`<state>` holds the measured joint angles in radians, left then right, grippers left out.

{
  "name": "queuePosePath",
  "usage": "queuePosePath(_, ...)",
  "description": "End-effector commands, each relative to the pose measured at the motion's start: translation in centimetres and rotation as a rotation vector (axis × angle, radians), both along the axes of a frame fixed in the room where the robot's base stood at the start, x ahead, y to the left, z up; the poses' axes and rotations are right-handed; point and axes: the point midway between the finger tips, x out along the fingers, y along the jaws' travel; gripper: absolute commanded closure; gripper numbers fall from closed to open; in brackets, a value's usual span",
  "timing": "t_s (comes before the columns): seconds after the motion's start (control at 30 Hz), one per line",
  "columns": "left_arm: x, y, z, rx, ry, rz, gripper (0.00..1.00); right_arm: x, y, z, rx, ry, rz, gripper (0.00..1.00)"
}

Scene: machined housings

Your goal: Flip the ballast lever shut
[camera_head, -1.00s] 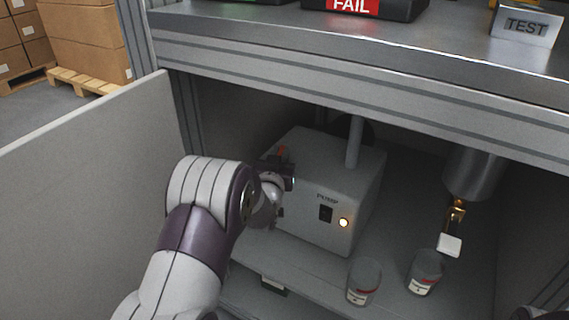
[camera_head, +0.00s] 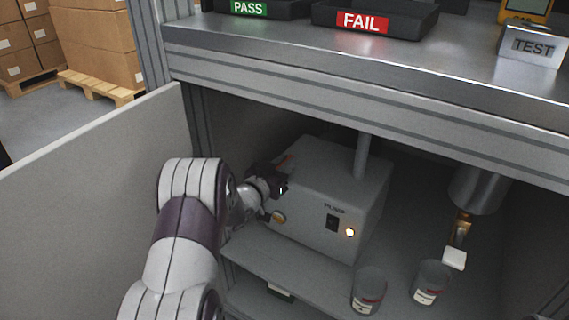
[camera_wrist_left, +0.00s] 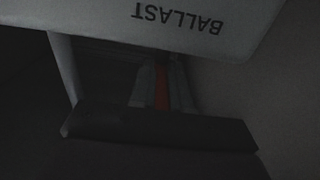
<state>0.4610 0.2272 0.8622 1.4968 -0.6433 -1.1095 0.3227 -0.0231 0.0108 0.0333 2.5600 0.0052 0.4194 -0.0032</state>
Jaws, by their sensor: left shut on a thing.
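The grey pump housing (camera_head: 335,190) stands on the shelf inside the cabinet, with a switch and a lit lamp on its front. The red ballast lever (camera_head: 285,162) shows as a thin slanted strip at the housing's left side. My left gripper (camera_head: 277,182) is at that side, shut on the lever. In the left wrist view, the red lever (camera_wrist_left: 162,88) lies between pale finger parts, just by the housing's BALLAST label (camera_wrist_left: 177,18), which appears upside down. The dark gripper body hides part of the lever. My right gripper is not in view.
A round amber part (camera_head: 279,217) sits low on the housing's left front. Two labelled cups (camera_head: 368,290) (camera_head: 431,283) stand on the shelf at front right. A metal cylinder (camera_head: 478,190) with a brass fitting hangs right. The bench edge (camera_head: 380,112) overhangs the cabinet; an open door panel (camera_head: 90,170) is left.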

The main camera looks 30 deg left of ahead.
Motion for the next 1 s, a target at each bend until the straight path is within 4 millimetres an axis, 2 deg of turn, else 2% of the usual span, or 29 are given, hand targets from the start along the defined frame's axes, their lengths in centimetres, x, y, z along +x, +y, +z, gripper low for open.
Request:
queuePosePath(0.13, 0.0, 0.0, -0.1, 0.0, 0.002, 0.0, 1.0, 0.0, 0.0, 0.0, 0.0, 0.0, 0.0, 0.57)
queuePosePath(0.17, 0.0, 0.0, -0.1, 0.0, 0.002, 0.0, 0.77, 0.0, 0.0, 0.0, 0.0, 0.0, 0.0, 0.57)
queuePosePath(0.2, 0.0, 0.0, -0.1, 0.0, 0.002, 0.0, 0.64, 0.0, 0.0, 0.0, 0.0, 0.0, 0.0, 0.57)
queuePosePath(0.23, 0.0, 0.0, -0.1, 0.0, 0.002, 0.0, 0.57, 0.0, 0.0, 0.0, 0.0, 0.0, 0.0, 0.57)
queuePosePath(0.57, -0.5, 0.1, 0.1, 0.0, 0.002, 0.001, 0.57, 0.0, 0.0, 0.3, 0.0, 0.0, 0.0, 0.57)
queuePosePath(0.67, -2.2, 0.3, 0.5, 0.0, 0.002, 0.003, 0.57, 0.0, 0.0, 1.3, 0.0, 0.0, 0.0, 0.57)
queuePosePath(0.9, -8.7, 1.1, 0.5, -0.002, 0.002, 0.005, 0.57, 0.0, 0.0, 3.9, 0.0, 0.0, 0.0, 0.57)
queuePosePath(1.0, -10.8, 1.2, 0.3, -0.002, 0.003, 0.004, 0.57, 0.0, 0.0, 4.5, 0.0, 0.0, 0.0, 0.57)
